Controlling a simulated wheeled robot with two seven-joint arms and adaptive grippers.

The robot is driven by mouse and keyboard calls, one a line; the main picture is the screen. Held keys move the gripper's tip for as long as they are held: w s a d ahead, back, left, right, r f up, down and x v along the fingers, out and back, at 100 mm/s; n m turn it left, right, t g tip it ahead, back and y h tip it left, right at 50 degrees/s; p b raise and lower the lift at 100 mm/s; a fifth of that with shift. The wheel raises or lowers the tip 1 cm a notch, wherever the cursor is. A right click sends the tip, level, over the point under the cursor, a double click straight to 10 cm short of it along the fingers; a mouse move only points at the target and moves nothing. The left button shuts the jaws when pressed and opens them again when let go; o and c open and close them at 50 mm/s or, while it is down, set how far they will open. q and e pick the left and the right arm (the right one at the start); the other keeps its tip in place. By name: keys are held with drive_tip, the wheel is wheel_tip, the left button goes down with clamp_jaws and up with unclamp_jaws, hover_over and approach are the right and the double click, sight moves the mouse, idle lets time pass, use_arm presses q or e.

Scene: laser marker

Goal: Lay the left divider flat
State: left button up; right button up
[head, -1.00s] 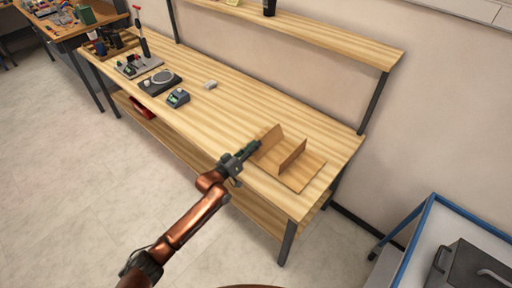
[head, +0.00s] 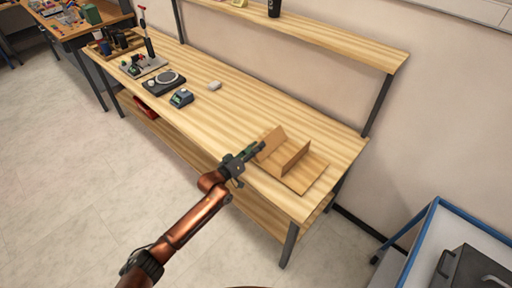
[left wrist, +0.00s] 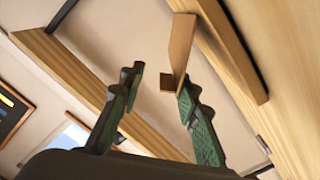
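A brown board piece (head: 307,177) lies near the right front of the wooden workbench (head: 235,120). Its left divider (head: 271,141) leans outward to the left; its other divider (head: 294,158) stands upright. My left gripper (head: 259,148) is at the near left edge of the left divider. In the left wrist view its green-padded fingers (left wrist: 158,82) are apart with nothing between them. A brown panel (left wrist: 181,45) shows just beyond the right fingertip; I cannot tell whether they touch. My right gripper is not in view.
A small grey-green device (head: 181,98), a scale-like device (head: 165,82) and a small white block (head: 214,86) sit farther left on the bench. A shelf (head: 330,40) runs above the back. The bench between them and the board piece is clear.

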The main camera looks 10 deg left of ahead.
use_arm(q)
drive_tip(key=shift+s+a, duration=0.15)
drive_tip(key=v, duration=1.1)
drive_tip(key=shift+s+a, duration=0.15)
drive_tip(key=shift+s, duration=0.1)
